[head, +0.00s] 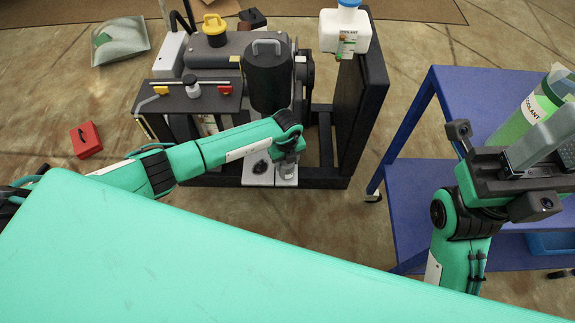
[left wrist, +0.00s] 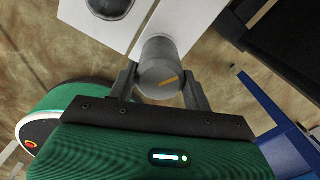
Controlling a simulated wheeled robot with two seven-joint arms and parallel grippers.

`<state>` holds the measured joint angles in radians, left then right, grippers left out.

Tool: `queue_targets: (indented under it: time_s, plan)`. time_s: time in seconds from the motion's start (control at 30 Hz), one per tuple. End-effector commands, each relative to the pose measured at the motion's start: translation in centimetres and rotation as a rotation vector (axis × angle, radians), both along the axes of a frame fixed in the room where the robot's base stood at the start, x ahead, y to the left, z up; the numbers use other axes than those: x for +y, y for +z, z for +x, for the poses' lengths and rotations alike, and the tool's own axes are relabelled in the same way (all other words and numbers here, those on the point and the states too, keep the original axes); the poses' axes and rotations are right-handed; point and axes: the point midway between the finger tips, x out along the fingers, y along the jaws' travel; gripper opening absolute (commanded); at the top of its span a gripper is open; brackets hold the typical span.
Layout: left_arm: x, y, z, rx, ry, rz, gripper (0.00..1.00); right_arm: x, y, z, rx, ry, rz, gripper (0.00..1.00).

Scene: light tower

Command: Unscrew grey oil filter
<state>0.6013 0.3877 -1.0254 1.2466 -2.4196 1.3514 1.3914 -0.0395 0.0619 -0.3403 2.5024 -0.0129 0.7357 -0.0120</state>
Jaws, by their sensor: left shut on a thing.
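The grey oil filter (left wrist: 160,72) shows in the left wrist view as a grey cylinder with a yellow mark on its end. It sits at the edge of a white panel (left wrist: 115,22) of the machine. My left gripper (left wrist: 160,90) is shut on the filter, one finger on each side. In the head view the left gripper (head: 287,168) is low at the front of the machine, and the filter is mostly hidden by it. My right gripper (head: 505,180) is at the right, over the blue cart; its fingers are not clear from above.
The machine has a black tank (head: 268,80) and a black upright panel (head: 362,100) bearing a white coolant jug (head: 345,32). A blue cart (head: 425,190) stands at right with a green coolant bottle (head: 525,112). A red box (head: 86,140) lies on the floor at left.

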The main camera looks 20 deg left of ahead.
Motion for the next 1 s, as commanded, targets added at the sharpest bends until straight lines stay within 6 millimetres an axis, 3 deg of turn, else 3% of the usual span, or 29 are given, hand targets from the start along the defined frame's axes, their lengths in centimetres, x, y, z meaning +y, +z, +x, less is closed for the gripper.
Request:
queue_targets:
  time_s: [0.33, 0.37, 0.5, 0.77, 1.0]
  plan:
    - [-0.02, 0.07, 0.13, -0.003, 0.079, -0.002, 0.23, 0.00, 0.52, 0.00, 0.000, 0.000, 0.000, 0.36]
    - [-0.02, 0.07, 0.13, -0.003, 0.079, -0.002, 0.52, 0.00, 0.52, 0.00, 0.000, 0.000, 0.000, 0.36]
    - [-0.02, 0.06, 0.10, -0.001, 0.078, -0.002, 0.75, 0.00, 0.52, 0.00, 0.000, 0.000, 0.000, 0.36]
    - [0.02, -0.05, 0.01, 0.000, 0.070, 0.000, 0.75, 0.00, 0.48, 0.00, 0.000, 0.000, 0.000, 0.36]
    - [0.04, -0.11, 0.07, -0.002, -0.174, 0.001, 0.75, 0.00, -0.20, 0.01, 0.000, 0.000, 0.000, 0.36]
